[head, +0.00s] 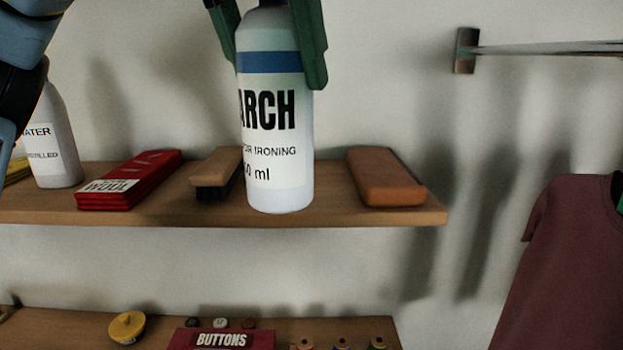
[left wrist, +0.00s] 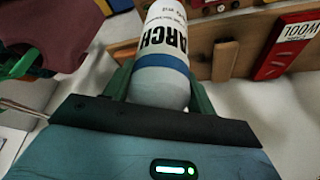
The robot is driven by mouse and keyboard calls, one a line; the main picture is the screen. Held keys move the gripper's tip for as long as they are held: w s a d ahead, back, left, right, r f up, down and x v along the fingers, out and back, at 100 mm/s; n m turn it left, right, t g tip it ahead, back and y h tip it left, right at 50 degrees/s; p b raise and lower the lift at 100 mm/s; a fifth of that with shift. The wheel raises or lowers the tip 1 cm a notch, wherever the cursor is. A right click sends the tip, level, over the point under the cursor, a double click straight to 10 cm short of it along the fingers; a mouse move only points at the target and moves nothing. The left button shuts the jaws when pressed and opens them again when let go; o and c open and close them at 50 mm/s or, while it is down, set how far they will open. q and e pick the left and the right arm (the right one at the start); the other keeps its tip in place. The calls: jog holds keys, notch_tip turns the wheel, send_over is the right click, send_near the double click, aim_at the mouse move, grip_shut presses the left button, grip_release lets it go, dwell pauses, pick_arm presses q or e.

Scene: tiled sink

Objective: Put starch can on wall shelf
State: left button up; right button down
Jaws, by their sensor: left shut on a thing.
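The starch can (head: 277,140) is a white bottle with a blue band and black lettering, upright in the head view. My left gripper (head: 270,70) holds it from above, with green fingers on both sides of its upper part. The can also shows between the green fingers in the left wrist view (left wrist: 162,75). Its base overlaps the wooden wall shelf (head: 380,216) in the picture, between a brush and an orange-brown block. I cannot tell whether the base touches the board. My right gripper is not in view.
On the shelf stand a water bottle (head: 54,140), a red wool packet (head: 130,180), a brush (head: 216,172) and an orange-brown block (head: 384,177). A lower shelf (head: 70,325) holds a buttons box (head: 222,338) and spools. A rail (head: 540,48) and dark red garment (head: 575,270) are at right.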

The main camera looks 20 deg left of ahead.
pick_arm(q)
jog(key=w+a, duration=0.2)
jog(key=w, duration=0.5)
jog(key=w+a+f, duration=0.1)
jog(key=w+a, duration=0.2)
jog(key=w, duration=0.5)
jog(key=shift+f, duration=2.1)
jog(key=o, duration=1.7)
jog(key=shift+f, duration=0.1)
jog(key=v, duration=1.2)
jog(key=shift+w, duration=0.1)
